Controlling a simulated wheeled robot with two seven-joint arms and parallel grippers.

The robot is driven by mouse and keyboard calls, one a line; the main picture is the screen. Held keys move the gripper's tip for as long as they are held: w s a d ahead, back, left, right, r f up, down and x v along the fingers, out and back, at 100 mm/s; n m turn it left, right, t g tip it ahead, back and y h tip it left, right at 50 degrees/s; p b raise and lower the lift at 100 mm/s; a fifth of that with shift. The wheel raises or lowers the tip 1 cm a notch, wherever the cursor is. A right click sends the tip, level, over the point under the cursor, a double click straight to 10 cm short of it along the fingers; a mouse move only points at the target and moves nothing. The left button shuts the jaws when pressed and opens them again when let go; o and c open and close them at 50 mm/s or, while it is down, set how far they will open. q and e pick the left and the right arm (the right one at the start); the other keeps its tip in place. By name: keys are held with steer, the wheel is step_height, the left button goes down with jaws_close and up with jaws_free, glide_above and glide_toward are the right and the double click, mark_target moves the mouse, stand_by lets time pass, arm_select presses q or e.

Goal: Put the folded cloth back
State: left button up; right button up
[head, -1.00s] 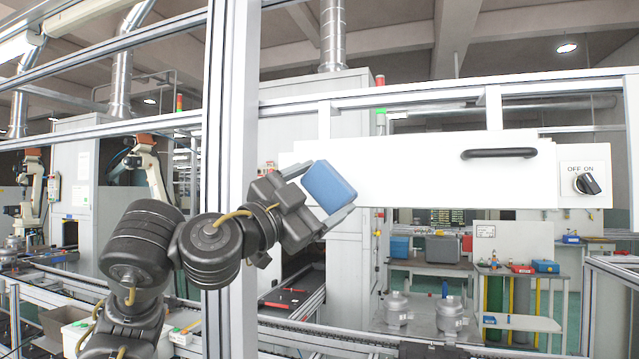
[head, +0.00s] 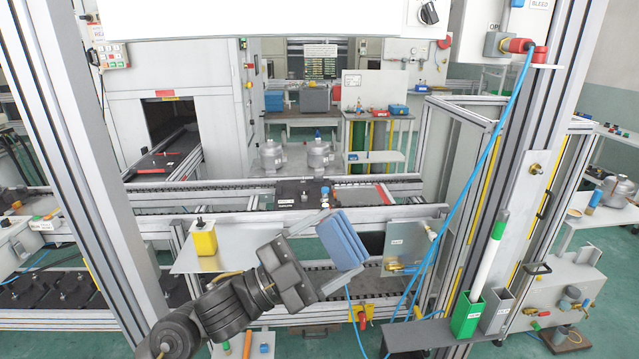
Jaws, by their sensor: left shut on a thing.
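The folded cloth (head: 343,236) is a thick blue pad with layered folds, tilted in the middle of the head view. My left gripper (head: 334,256) is shut on it, with a grey finger showing along its lower side and a fingertip at its top edge. The cloth is held in the air in front of the conveyor line. Part of the cloth is hidden by the gripper. My right gripper is not in view.
A metal shelf (head: 190,262) carries a yellow block (head: 204,240) left of the cloth. At right, a small dark shelf (head: 415,335) bears a green holder (head: 467,318) and a grey holder (head: 497,312). Blue hoses (head: 478,172) hang beside an aluminium post.

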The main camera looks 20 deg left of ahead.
arm_select(q)
steer(key=s+a+f+n+t+y, duration=0.4)
steer(key=a+f+n+y, duration=0.1)
steer(key=f+y, duration=0.4)
steer(key=s+a+f+n+t+y, duration=0.5)
steer(key=a+f+y, duration=0.2)
steer(key=f+y, duration=0.2)
steer(key=shift+a+f+n, duration=0.2)
steer(key=shift+f+n, duration=0.2)
steer(key=shift+f, duration=0.25)
